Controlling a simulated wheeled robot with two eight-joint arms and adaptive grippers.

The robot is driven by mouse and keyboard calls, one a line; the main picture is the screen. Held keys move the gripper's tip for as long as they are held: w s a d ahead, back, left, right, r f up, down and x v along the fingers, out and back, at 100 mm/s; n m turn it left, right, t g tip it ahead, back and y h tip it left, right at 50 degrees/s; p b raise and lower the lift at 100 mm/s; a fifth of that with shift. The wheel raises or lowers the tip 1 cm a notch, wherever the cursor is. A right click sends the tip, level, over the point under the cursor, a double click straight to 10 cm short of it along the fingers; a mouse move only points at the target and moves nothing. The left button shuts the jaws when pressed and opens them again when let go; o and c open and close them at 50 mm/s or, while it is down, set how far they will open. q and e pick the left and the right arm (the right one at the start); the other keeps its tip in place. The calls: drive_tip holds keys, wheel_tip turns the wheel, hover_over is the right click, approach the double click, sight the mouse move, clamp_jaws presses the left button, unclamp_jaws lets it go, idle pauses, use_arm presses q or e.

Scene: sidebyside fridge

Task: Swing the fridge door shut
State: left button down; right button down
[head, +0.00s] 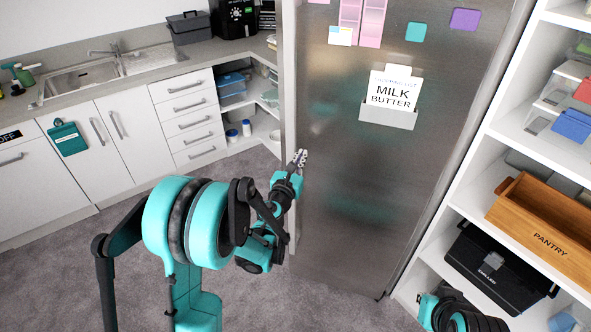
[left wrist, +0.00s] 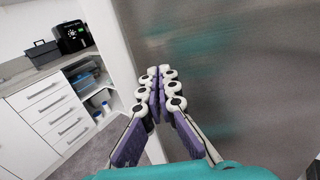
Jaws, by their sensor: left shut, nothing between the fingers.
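The fridge door (head: 345,190) is a tall brushed-steel panel filling the middle of the head view. Its lower right corner shows near the floor, and a steel edge runs up its right side. I cannot tell how far it stands from closed. My left gripper (head: 300,157) is in front of the door's left part, fingers pointing up and away. In the left wrist view the steel surface (left wrist: 230,80) fills the right side, and the gripper's fingertips (left wrist: 161,72) are together and empty. Contact with the door is unclear. Only part of my right arm shows at the bottom right; its fingers do not show.
A pale upright panel (head: 290,90) borders the steel on the left. White drawers (head: 188,115) and open corner shelves stand further left. Pantry shelving with a wooden crate (head: 515,222) and a black toolbox (head: 480,275) stands close on the right. Grey floor (head: 110,235) is clear at left.

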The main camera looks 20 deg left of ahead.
sight(308, 143)
use_arm(q)
drive_tip(key=w+b, duration=0.1)
drive_tip(key=w, duration=0.3)
drive_tip(key=shift+w+d, duration=0.15)
drive_tip(key=shift+w, duration=0.15)
use_arm(e)
drive_tip(key=shift+f, duration=0.55)
